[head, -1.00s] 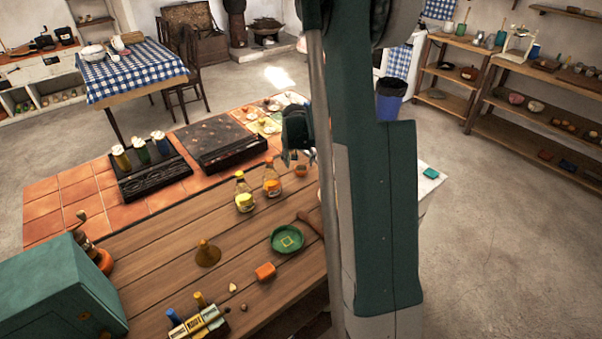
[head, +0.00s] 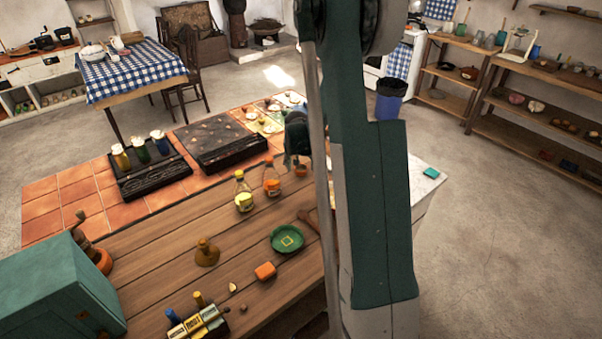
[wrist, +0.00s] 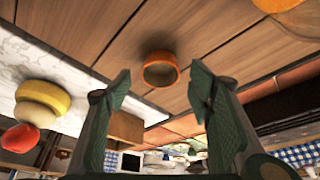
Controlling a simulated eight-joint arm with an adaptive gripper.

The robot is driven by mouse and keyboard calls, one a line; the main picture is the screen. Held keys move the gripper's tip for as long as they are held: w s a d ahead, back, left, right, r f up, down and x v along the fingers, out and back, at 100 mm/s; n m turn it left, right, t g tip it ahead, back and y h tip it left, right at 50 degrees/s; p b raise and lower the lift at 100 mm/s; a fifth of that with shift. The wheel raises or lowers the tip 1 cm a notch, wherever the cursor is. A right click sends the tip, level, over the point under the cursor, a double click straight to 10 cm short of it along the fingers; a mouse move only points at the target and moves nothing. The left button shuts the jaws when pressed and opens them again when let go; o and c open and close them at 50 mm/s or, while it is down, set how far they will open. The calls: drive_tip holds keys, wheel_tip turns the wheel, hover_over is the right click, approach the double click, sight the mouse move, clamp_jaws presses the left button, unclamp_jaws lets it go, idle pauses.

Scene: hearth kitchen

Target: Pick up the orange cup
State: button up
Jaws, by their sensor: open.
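The orange cup (wrist: 160,70) stands on the wooden planks in the wrist view, its round opening facing the camera. It lies between my two fingers in the picture and just beyond their tips, with no visible contact. In the head view the orange cup (head: 300,171) is small, near the far right of the wooden counter, partly crowded by my arm. My gripper (wrist: 158,88) is open and empty. In the head view my gripper (head: 297,160) is dark green and just above the cup; its fingertips are hard to make out.
Two bottles, one yellow (head: 243,194) and one orange (head: 271,180), stand left of the cup. A white marble surface (wrist: 45,75) shows at left in the wrist view.

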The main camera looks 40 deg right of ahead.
drive_tip(key=shift+x, duration=1)
drive_tip(key=c, duration=1)
